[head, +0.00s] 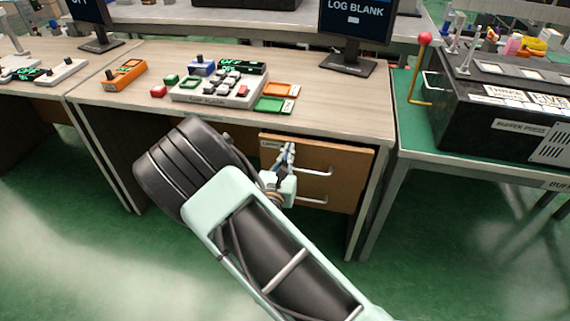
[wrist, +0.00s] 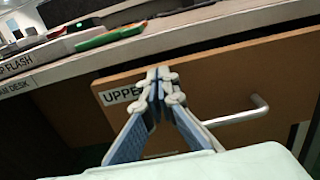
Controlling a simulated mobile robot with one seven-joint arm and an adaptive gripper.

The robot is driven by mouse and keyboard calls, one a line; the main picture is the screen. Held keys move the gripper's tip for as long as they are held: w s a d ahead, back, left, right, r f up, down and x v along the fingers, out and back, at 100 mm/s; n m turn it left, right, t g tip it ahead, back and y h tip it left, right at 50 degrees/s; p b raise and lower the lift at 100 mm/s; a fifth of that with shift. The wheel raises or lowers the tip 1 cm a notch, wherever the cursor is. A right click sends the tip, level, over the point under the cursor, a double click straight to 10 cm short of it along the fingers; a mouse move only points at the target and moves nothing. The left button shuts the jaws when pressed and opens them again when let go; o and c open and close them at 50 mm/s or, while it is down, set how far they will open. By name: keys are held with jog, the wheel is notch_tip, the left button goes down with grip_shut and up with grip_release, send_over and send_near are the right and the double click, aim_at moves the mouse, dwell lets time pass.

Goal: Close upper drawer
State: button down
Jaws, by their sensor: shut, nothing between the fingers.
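The upper drawer (head: 345,158) is in the right part of the desk, with a wooden front and a metal bar handle (head: 316,173). In the wrist view the upper drawer front (wrist: 210,75) fills the middle, with a label reading "UPPE" (wrist: 118,96), partly hidden by my fingers, and the handle (wrist: 245,112) to the right. The front appears to stand out a little from under the desktop. My gripper (head: 287,152) is shut and empty, its tips (wrist: 160,80) in front of the drawer face beside the label. I cannot tell whether they touch it.
A lower drawer (head: 335,196) with its own handle sits below. The desktop (head: 330,108) above carries a button panel (head: 220,90), colored blocks and a monitor (head: 352,35). A green table (head: 415,120) with a black machine stands to the right. Green floor is open in front.

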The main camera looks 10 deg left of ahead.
aim_at(292, 138)
jog(key=shift+w, duration=0.3)
jog(key=w, duration=0.4)
jog(key=shift+w+d, duration=0.1)
jog(key=shift+d, duration=0.05)
jog(key=shift+w+r, duration=0.1)
jog(key=shift+w, duration=0.1)
